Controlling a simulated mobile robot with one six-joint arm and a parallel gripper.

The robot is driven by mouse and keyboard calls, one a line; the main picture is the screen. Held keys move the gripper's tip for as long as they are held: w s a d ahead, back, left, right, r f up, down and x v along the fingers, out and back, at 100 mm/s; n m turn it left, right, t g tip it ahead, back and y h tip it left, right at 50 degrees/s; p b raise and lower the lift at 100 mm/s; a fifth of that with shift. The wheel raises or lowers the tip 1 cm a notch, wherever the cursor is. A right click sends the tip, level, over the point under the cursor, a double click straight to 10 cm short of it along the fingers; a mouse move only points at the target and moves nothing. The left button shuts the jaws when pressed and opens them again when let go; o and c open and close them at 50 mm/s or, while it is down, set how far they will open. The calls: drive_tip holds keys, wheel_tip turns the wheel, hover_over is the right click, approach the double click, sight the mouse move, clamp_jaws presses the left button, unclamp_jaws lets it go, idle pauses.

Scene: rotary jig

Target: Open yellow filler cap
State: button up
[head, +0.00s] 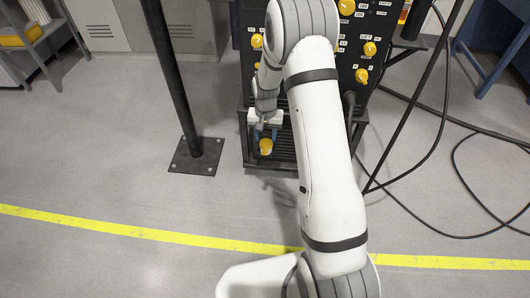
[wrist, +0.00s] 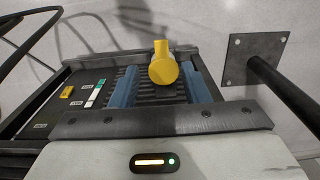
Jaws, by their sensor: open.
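The yellow filler cap (head: 266,146) sits low at the front of the black jig (head: 246,75), over a dark slatted shelf. In the wrist view the cap (wrist: 163,71) shows a round face with a short stub rising above it. My gripper (head: 265,126) is above and behind the cap in the head view. In the wrist view my gripper (wrist: 161,80) has its two blue fingers apart, one on each side of the cap. A gap shows on both sides, so I see no contact. The cap's mount is hidden.
The jig's panel carries several yellow knobs (head: 362,76) and labels. A black post (head: 174,75) on a bolted floor plate stands to the left. Black cables (head: 440,130) lie on the floor at right. A yellow floor line (head: 130,231) crosses the clear front floor.

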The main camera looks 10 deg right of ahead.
sight(266, 153)
wheel_tip(266, 153, down, 8)
drive_tip(key=b, duration=0.2)
drive_tip(key=shift+s+a+r+b, duration=0.1)
drive_tip(key=shift+s+r+b, duration=0.05)
drive_tip(key=shift+b, duration=0.2)
drive_tip(key=shift+c, duration=0.3)
clamp_jaws()
